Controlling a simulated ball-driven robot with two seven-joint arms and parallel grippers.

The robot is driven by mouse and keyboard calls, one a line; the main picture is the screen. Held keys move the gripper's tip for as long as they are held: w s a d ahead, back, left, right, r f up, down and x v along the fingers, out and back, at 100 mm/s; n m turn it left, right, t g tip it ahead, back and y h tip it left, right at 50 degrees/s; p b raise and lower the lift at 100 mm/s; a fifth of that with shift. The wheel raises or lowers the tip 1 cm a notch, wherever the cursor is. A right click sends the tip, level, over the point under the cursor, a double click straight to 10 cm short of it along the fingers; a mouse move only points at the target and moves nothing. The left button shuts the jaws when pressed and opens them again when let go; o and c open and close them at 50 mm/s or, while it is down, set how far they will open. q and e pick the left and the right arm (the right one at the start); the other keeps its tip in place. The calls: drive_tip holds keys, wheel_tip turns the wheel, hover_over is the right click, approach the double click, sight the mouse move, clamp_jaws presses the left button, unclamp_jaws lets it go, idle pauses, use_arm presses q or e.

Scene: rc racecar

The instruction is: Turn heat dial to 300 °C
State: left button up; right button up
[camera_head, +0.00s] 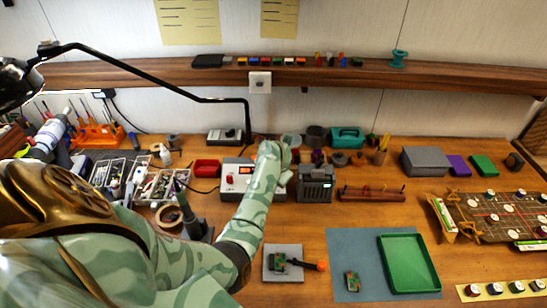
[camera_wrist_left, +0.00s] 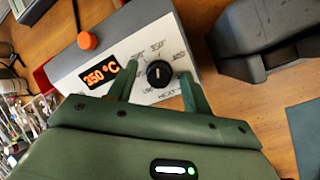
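The heat station (camera_head: 232,171) is a pale box on the bench, partly hidden by my left arm in the head view. In the left wrist view its orange display (camera_wrist_left: 101,75) appears to read 350 °C. Its black heat dial (camera_wrist_left: 160,73) has a white pointer mark and printed temperatures around it. My left gripper (camera_wrist_left: 158,70) is open, with one green finger on each side of the dial and a visible gap between each finger and the knob. In the head view the left gripper (camera_head: 274,158) is over the station's right part. My right gripper is not in view.
A dark grey device (camera_head: 315,183) stands just right of the station. An orange knob (camera_wrist_left: 87,40) sits on the station's top. A pad with a small circuit board (camera_head: 279,264) and an orange-handled tool lies in front. A green tray (camera_head: 383,262) is at the right.

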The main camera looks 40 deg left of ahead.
use_arm(q)
drive_tip(key=c, duration=0.9)
drive_tip(key=shift+n, duration=0.4)
drive_tip(key=n+b, duration=0.3)
drive_tip(key=n, duration=0.1)
drive_tip(key=shift+f+n+g, duration=0.1)
drive_tip(key=shift+n+g, duration=0.2)
drive_tip(key=shift+n+g+y+b, duration=0.3)
drive_tip(key=shift+n+b, duration=1)
drive_tip(key=shift+n, duration=1)
drive_tip(key=o, duration=1)
drive_tip(key=shift+c, duration=0.2)
drive_tip(key=shift+a, duration=0.1)
